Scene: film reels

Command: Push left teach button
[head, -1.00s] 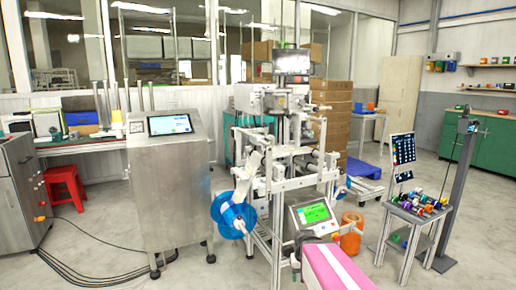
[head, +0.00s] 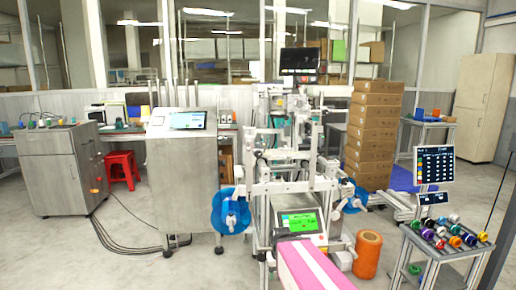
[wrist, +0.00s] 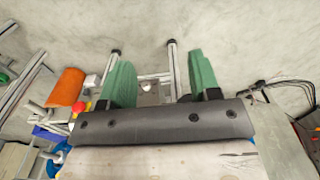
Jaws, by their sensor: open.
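No left teach button can be made out at this size. The labelling machine (head: 290,180) stands at the centre of the head view. Its lower panel has a lit green screen (head: 299,221), with small details around it too fine to tell apart. A second, tilted screen (head: 188,120) sits on the steel cabinet to its left. My gripper (wrist: 157,78) shows in the wrist view, with two green fingers wide apart and nothing held between them. It is not visible in the head view. In the wrist view, a red round button (wrist: 80,106) on yellow shows left of the fingers.
A pink-topped conveyor (head: 315,268) juts toward me. An orange roll (head: 368,254) stands on the floor to its right. A small table (head: 440,250) with colourful reels is at the right. Stacked boxes (head: 372,145) stand behind. Cables (head: 125,238) cross the floor at left.

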